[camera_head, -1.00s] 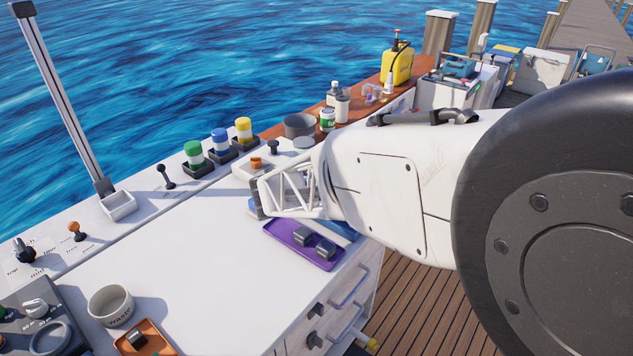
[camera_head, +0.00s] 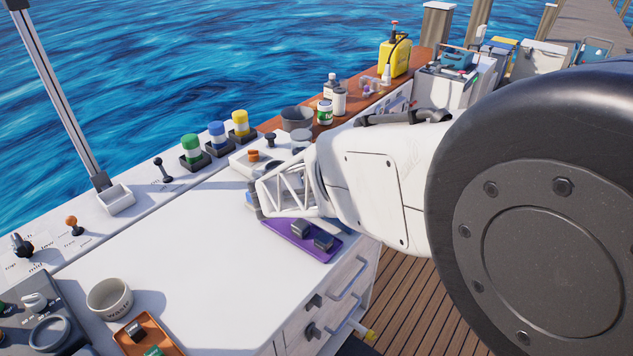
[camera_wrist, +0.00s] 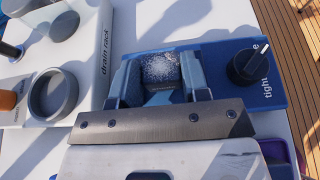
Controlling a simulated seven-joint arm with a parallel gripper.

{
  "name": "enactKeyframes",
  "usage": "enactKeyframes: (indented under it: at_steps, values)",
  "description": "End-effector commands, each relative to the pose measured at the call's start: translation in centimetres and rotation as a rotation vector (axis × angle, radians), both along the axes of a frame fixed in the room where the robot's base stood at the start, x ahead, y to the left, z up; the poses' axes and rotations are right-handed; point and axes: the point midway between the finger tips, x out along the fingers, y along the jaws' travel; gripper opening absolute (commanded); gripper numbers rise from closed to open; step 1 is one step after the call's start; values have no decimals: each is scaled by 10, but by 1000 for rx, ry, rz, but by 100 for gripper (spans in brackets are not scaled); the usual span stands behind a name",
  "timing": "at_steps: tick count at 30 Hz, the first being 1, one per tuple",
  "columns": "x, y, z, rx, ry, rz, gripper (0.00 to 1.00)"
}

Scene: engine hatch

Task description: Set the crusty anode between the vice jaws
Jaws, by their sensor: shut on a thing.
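The crusty anode (camera_wrist: 160,67), a block with a white speckled crust, is in the wrist view between the two blue-grey fingers of my gripper (camera_wrist: 161,78). My gripper is shut on it. The blue vice (camera_wrist: 225,60) lies under and around it, with a black knob (camera_wrist: 248,66) at its right, near the word "tight". I cannot tell whether the anode touches the vice jaws, as the fingers hide them. In the head view my gripper (camera_head: 257,202) is low over the far right part of the white bench, and the anode is hidden there.
A drain rack (camera_wrist: 65,60) with a grey ring stands left of the vice. A purple tray (camera_head: 300,240) with two dark blocks lies close to my gripper. Several colour-banded jars stand behind. A waste cup (camera_head: 108,299) and orange tray (camera_head: 150,335) are nearer. The bench middle is clear.

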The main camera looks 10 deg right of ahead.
Motion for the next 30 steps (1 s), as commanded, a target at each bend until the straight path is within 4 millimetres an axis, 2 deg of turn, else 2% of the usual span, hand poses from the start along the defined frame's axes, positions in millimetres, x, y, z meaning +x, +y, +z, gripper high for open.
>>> enactKeyframes:
  at_steps: [5, 6, 11, 23, 30]
  values:
    - [0, 0, -1, -1, -1, 0, 8]
    - [0, 0, -1, 0, 0, 0, 44]
    - [0, 0, -1, 0, 0, 0, 68]
    - [0, 0, 0, 0, 0, 0, 68]
    - [0, 0, 8, 1, -1, 0, 68]
